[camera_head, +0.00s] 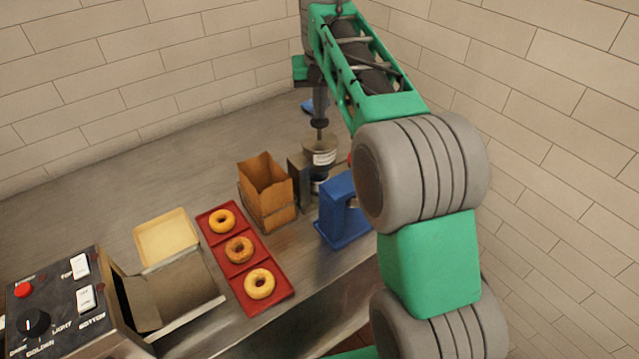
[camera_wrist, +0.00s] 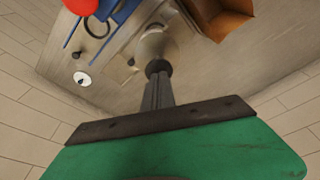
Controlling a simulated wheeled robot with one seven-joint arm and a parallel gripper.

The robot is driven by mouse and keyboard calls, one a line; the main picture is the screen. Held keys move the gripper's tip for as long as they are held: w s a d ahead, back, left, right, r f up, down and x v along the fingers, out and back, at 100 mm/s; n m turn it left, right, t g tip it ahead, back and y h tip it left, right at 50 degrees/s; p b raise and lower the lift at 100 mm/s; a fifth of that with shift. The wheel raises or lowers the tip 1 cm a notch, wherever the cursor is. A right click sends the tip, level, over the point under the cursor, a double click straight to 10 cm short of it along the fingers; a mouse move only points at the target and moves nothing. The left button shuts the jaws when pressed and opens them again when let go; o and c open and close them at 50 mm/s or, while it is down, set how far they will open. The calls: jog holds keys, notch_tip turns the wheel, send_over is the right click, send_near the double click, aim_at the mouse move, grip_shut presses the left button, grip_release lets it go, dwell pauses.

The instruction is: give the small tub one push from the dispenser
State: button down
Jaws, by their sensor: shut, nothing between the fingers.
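The dispenser (camera_head: 320,150) is a round steel pot with a pale label on a dark stand, with a black pump knob (camera_head: 319,123) on top. My gripper (camera_head: 320,112) points straight down over the knob with its fingers shut and empty. In the wrist view the fingertips (camera_wrist: 157,80) meet the black knob (camera_wrist: 157,67) in line; I cannot tell whether they touch or stand just above it. The steel pot (camera_wrist: 158,45) shows beyond it. A small tub (camera_head: 318,183), dark with a pale band, seems to stand under the pot, partly hidden by the stand.
A brown paper bag (camera_head: 266,187) stands left of the dispenser, and a blue device (camera_head: 338,212) stands in front right. A red tray (camera_head: 276,277) holds three bagels. A yellow tray (camera_head: 166,238) and a control box (camera_head: 60,310) are further left. The counter's back left is clear.

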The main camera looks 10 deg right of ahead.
aim_at(320, 122)
jog(key=shift+f+b, duration=1.3)
jog(key=shift+f, duration=0.55)
jog(key=shift+r, duration=0.1)
notch_tip(320, 122, up, 5)
jog(key=p, duration=0.5)
notch_tip(320, 122, up, 6)
jog(key=p, duration=0.6)
